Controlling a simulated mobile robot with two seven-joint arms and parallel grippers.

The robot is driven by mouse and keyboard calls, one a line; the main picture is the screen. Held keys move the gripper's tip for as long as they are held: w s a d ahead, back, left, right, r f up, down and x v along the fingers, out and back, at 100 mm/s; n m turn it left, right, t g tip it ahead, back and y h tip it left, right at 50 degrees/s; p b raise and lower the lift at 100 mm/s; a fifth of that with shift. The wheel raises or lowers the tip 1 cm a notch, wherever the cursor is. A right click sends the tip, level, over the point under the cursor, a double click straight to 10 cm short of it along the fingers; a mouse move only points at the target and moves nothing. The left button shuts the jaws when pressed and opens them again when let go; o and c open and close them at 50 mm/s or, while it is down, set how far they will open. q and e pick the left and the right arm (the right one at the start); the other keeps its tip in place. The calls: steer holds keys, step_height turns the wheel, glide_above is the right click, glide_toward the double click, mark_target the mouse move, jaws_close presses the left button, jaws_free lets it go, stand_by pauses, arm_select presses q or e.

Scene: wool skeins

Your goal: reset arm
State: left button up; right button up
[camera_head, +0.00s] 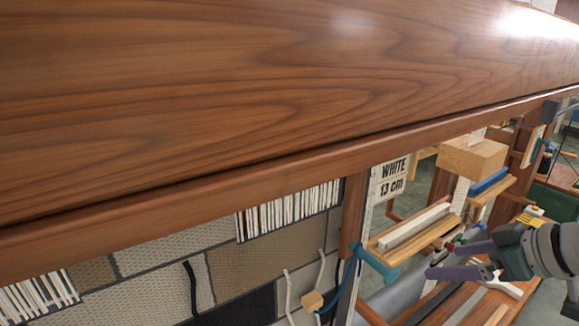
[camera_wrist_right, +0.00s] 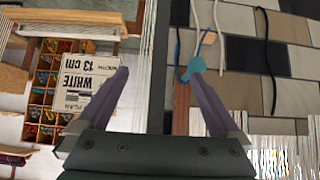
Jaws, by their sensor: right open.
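My right gripper (camera_head: 441,262) comes in at the lower right of the head view, its two purple-grey fingers pointing left and apart. It also shows in the right wrist view (camera_wrist_right: 158,76) with a wide, empty gap between the fingers. Nothing is held. A white card reading "WHITE 13 cm" (camera_head: 391,179) hangs up and left of the gripper; in the right wrist view the card (camera_wrist_right: 88,85) shows beyond the left finger. My left gripper is not in view.
A large brown wooden beam (camera_head: 250,90) fills the upper head view. A teal clamp-like piece (camera_head: 374,262) is left of the gripper. A woven panel (camera_head: 250,265) with dark and white cords lies at lower left. Wooden shelves (camera_wrist_right: 70,30) stand at upper left in the wrist view.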

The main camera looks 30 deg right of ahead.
steer(key=s+a+f+n+g+y, duration=0.1)
steer(key=s+a+f, duration=0.1)
steer(key=a, duration=0.5)
steer(key=s+a+f+g+y, duration=0.1)
steer(key=a+f, duration=0.2)
steer(key=a, duration=0.5)
steer(key=s+a+r+n+g, duration=0.1)
steer(key=s+a+r, duration=0.1)
steer(key=a, duration=0.5)
steer(key=s+a+r+n+g, duration=0.1)
steer(key=s+a+r, duration=0.15)
steer(key=a, duration=0.45)
steer(key=s+d+r+m+g+h+p, duration=0.2)
steer(key=s+d+r, duration=0.2)
steer(key=s+r, duration=0.4)
step_height(320, 180, up, 21)
steer(key=w+p, duration=0.1)
steer(key=p, duration=1.9)
steer(key=shift+f, duration=0.15)
steer(key=shift+w+a, duration=0.1)
